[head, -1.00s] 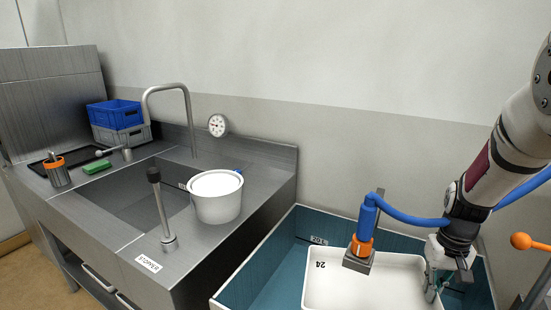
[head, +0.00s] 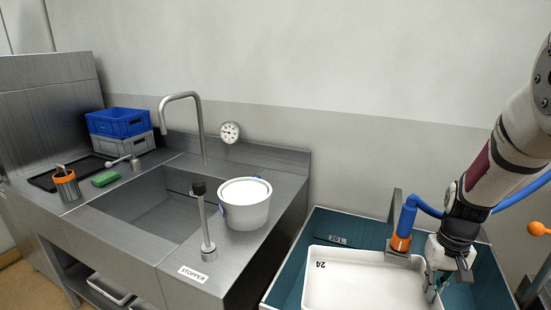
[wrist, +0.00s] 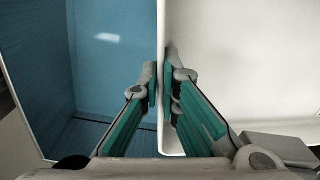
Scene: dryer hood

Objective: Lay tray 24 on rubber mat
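Tray 24 (head: 365,280) is a white shallow tray marked "24", at the lower right of the head view, over or inside a teal-walled basin. Its underside is hidden, so I cannot tell its clearance. My gripper (head: 437,280) is at its right side. In the wrist view my gripper (wrist: 162,95) has its green-padded fingers closed on either side of the wall of tray 24 (wrist: 240,60). A dark flat mat (head: 88,167), apparently the rubber mat, lies on the counter left of the sink; the orange-banded cup partly covers it.
The sink (head: 150,205) has a tall faucet (head: 202,130) and an upright stopper lever (head: 205,225). A white bucket (head: 245,210) stands on its right. Blue and grey crates (head: 118,122), a green sponge (head: 105,179) and an orange-banded cup (head: 66,187) are near the mat. A blue-orange sprayer (head: 405,228) stands behind the tray.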

